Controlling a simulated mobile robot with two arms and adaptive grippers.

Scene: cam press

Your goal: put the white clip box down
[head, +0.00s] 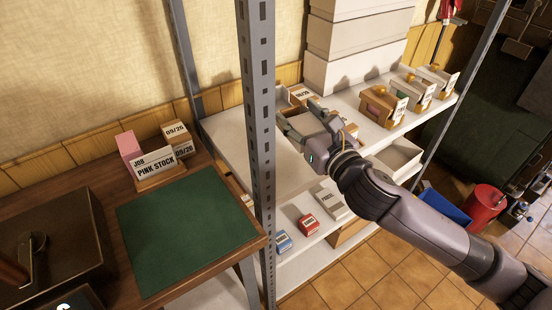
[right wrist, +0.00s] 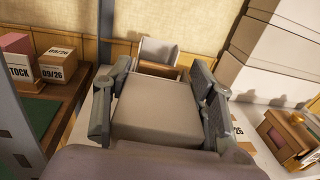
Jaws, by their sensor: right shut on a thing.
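My right gripper (head: 316,137) reaches in over the upper white shelf (head: 228,138) from the right. It is shut on a pale box, the white clip box (right wrist: 156,108), held between its two fingers. The box also shows in the head view (head: 306,124), partly covered by the gripper. I cannot tell whether its underside touches the shelf. In the right wrist view, my right gripper (right wrist: 160,90) has one finger on each side of the box. My left gripper is not in view.
A grey shelf post (head: 257,120) stands left of the gripper. Behind is a small box labelled 09/26 (head: 301,94). Stacked white boxes (head: 352,50) and several wooden card boxes (head: 383,107) stand to the right. The shelf's left part is bare.

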